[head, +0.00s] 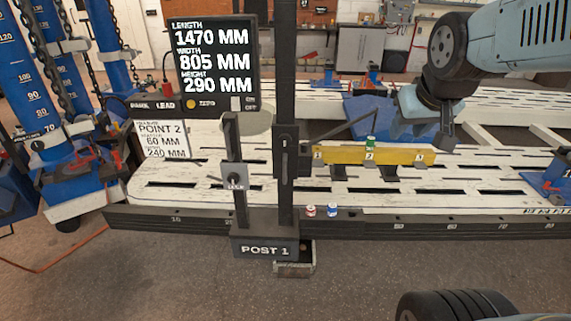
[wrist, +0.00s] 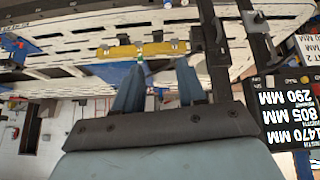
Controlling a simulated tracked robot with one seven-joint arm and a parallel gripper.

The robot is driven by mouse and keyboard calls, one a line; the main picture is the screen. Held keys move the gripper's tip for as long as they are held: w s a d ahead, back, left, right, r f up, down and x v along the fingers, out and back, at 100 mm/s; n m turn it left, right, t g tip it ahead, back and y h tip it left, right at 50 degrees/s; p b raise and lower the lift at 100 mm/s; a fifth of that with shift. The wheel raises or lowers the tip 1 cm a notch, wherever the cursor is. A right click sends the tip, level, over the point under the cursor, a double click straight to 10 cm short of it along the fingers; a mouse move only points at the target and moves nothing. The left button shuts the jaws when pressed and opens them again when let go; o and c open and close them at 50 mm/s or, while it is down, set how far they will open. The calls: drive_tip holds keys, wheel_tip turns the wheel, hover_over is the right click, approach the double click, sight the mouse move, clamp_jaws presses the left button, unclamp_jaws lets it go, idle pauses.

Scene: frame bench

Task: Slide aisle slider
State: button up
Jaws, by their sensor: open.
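I cannot tell for certain which part is the aisle slider. A dark upright marked POST 1 (head: 264,249) stands at the near rail of the white slotted bench (head: 440,193). A sliding block (head: 287,152) sits partway up its tall column, and a shorter bar beside it carries a small grey lock plate (head: 234,178). My gripper (head: 426,130) hangs above the bench, right of the post and well apart from it. In the wrist view my gripper (wrist: 160,68) is open, with nothing between its two blue fingers.
A yellow bar (head: 390,156) numbered 1 to 3 lies across the bench with a green can (head: 370,143). Red (head: 311,210) and blue (head: 333,210) cans stand near the rail. A display (head: 215,62) stands left of the column; blue towers (head: 35,90) stand further left.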

sight(286, 170)
drive_tip(key=w+a+f+n+t+y, duration=0.1)
drive_tip(key=w+a+f+n, duration=0.1)
drive_tip(key=w+f, duration=0.5)
drive_tip(key=w+a+f+n+t+y, duration=0.1)
drive_tip(key=w+a+f+t, duration=0.2)
drive_tip(key=w, duration=0.7)
drive_tip(key=w+a+f+n+y, duration=0.1)
drive_tip(key=w+a+f+n, duration=0.1)
drive_tip(key=w+f, duration=0.55)
drive_tip(key=w+a+f+t+y, duration=0.15)
drive_tip(key=a+f+y, duration=0.3)
drive_tip(key=f, duration=0.55)
drive_tip(key=a+f+t+y, duration=0.3)
drive_tip(key=a+f, duration=0.3)
drive_tip(key=f, duration=0.4)
drive_tip(key=shift+h, duration=0.25)
drive_tip(key=x, duration=1.3)
drive_tip(key=shift+w+f, duration=0.1)
drive_tip(key=shift+w, duration=0.2)
clamp_jaws()
drive_tip(key=shift+d, duration=0.1)
